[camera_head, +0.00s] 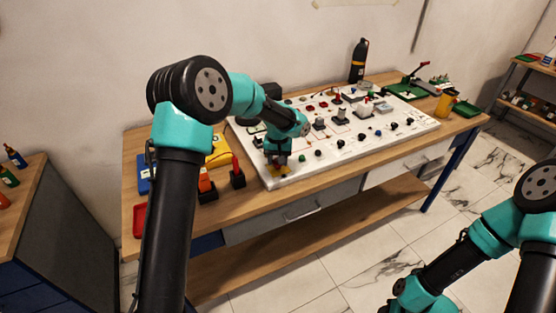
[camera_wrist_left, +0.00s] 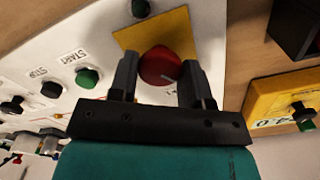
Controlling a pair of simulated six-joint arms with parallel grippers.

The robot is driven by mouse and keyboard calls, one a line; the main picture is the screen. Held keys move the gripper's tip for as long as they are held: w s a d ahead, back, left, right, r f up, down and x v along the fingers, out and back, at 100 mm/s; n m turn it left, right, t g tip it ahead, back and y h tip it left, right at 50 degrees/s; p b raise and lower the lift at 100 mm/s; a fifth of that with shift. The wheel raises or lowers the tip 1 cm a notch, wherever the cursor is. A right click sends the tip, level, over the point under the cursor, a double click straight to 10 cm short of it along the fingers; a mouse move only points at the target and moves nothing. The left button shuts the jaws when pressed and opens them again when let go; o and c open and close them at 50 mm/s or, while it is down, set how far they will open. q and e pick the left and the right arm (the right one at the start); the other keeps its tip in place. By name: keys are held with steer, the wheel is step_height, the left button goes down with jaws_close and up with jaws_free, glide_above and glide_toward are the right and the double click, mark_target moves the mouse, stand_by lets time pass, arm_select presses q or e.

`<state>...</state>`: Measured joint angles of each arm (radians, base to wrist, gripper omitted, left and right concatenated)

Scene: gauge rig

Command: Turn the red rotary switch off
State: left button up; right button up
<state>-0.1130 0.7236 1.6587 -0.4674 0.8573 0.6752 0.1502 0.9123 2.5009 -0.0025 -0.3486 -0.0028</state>
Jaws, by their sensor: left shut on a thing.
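The yellow plate also shows in the head view (camera_head: 284,170) at the near left corner of the white panel. My left gripper (camera_wrist_left: 158,80) has one black finger on each side of the knob and is shut on it. In the head view my left gripper (camera_head: 278,162) reaches down over the plate and hides the knob. My right arm is at the lower right, its fingers outside the picture.
The white panel (camera_head: 375,157) carries several knobs, buttons and small fittings. Green (camera_wrist_left: 88,77) and black (camera_wrist_left: 51,89) controls stand beside the switch. Black boxes (camera_head: 237,177) and a yellow box (camera_head: 217,150) sit left of it on the wooden bench (camera_head: 164,217).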

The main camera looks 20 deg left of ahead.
arm_select(q)
steer(key=shift+n, duration=0.9)
steer(key=o, duration=0.9)
step_height(320, 180, up, 18)
steer(key=shift+f, duration=0.25)
